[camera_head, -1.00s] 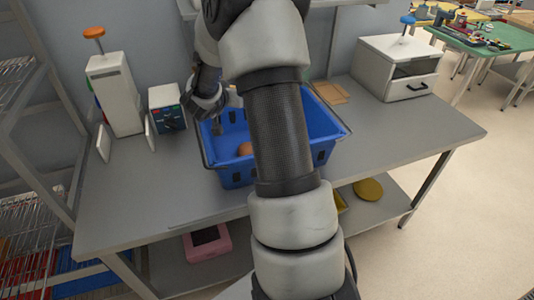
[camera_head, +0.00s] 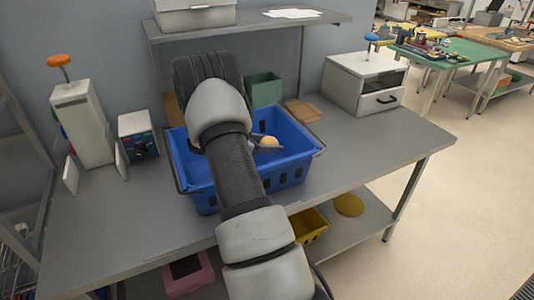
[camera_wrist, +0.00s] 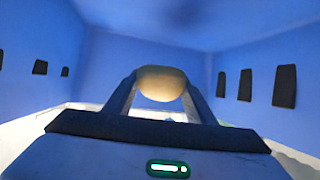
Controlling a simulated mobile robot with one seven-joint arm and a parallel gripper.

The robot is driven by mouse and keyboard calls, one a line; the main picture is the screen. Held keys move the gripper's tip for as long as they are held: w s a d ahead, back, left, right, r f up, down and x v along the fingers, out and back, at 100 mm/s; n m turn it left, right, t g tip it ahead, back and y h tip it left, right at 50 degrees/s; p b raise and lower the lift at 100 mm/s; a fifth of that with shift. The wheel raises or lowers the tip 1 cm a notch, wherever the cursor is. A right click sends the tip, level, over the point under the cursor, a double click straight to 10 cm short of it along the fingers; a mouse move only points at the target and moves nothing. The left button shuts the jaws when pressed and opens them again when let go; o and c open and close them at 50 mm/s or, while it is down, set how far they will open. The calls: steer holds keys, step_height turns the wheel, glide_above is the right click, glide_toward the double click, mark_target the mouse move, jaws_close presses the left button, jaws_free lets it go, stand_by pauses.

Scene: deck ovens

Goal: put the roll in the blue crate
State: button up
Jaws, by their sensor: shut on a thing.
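The roll (camera_head: 269,141) is small, rounded and tan. It shows at the right of my arm in the head view, within the outline of the blue crate (camera_head: 290,172). My gripper (camera_wrist: 160,88) is shut on the roll (camera_wrist: 160,82), with one finger on each side in the wrist view. Blue crate walls (camera_wrist: 270,55) with dark slots surround the gripper and roll in that view. My arm covers the left middle of the crate in the head view. I cannot tell whether the roll touches the crate floor.
The crate stands on a grey table (camera_head: 370,150). A white box with a dial panel (camera_head: 138,137) and a tall white device (camera_head: 83,125) stand left. A green bin (camera_head: 263,89) is behind the crate, under a shelf (camera_head: 250,25). A white drawer unit (camera_head: 364,83) stands right.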

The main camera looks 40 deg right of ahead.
steer(key=shift+f, duration=1.6)
steer(key=shift+f+b, duration=0.3)
steer(key=shift+f, duration=0.35)
steer(key=o, duration=1)
steer(key=shift+o, duration=0.2)
steer(key=shift+r, duration=0.15)
